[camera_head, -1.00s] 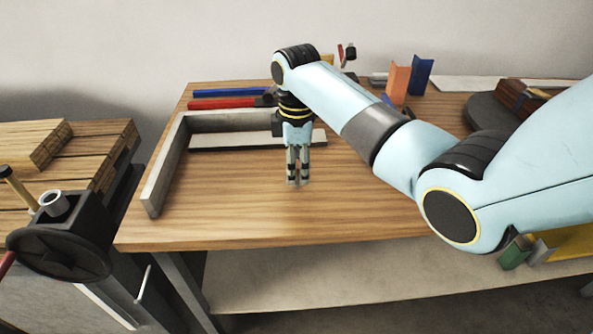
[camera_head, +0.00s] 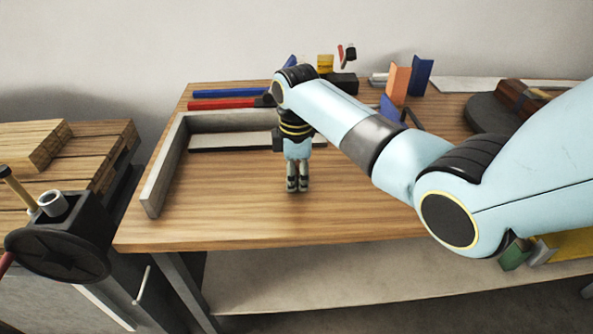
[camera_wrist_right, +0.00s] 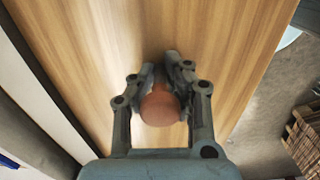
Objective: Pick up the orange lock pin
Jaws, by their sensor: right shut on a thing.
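My right gripper (camera_head: 297,186) points down over the wooden tabletop, near its front left part. In the right wrist view the right gripper (camera_wrist_right: 158,72) is shut on the orange lock pin (camera_wrist_right: 160,106), whose rounded orange-brown end shows between the fingers. The rest of the pin is hidden by the fingers and by the view from above. In the head view the pin cannot be made out between the fingertips. I cannot tell whether the pin touches the tabletop. My left gripper is not in view.
A grey angled frame (camera_head: 164,172) edges the table's left and back. Behind it lie a blue bar (camera_head: 230,93) and a red tool (camera_head: 220,104). Orange (camera_head: 398,84) and blue (camera_head: 421,76) upright pieces stand at the back right. The front tabletop is clear.

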